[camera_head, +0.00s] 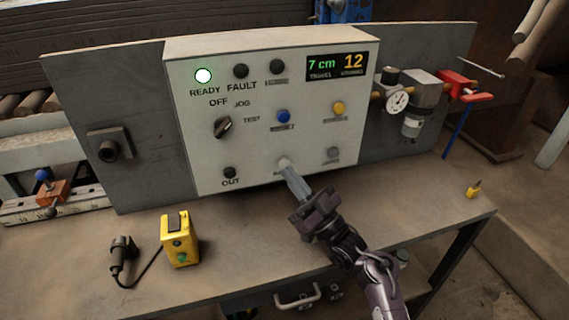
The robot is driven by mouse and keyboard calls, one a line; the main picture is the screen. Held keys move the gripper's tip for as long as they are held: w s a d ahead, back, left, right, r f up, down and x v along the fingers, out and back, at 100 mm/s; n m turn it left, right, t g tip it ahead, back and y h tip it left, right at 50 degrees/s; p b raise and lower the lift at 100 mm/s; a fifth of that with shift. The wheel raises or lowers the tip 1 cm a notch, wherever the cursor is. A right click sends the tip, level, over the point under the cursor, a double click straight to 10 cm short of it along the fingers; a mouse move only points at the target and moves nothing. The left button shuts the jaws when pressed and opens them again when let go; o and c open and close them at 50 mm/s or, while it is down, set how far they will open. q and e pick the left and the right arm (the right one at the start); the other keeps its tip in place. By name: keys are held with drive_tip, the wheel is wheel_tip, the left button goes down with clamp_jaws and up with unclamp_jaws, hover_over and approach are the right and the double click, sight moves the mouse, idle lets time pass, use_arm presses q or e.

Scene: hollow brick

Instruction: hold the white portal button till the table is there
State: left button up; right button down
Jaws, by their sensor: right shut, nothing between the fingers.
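The white control panel (220,160) stands upright at the back of the bench. My right gripper (285,168) is shut and empty, its fingertips at the lower middle of the panel front. A pale round button (284,161) shows just at the fingertips, and they partly cover it and its label. The tips look to be on it, but I cannot tell whether it is pressed in. The display (336,66) reads 7 cm and 12. The READY lamp (203,76) is lit. My left gripper is not in view.
A blue button (283,116), a yellow button (338,108), a grey button (333,154) and a black selector knob (222,127) are on the panel. A yellow pendant box (180,241) and a black plug (122,258) lie on the bench. A gauge (397,100) is at the right.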

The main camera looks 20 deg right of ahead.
drive_tip(key=shift+w, duration=0.2)
drive_tip(key=shift+w, duration=0.25)
drive_tip(key=shift+w+b, duration=0.35)
drive_tip(key=shift+w, duration=0.1)
idle(0.7)
drive_tip(key=shift+s, duration=0.15)
idle(1.6)
drive_tip(key=shift+s+p, duration=0.45)
drive_tip(key=shift+s, duration=0.3)
drive_tip(key=s+p, duration=0.2)
drive_tip(key=s, duration=0.3)
drive_tip(key=shift+d, duration=0.1)
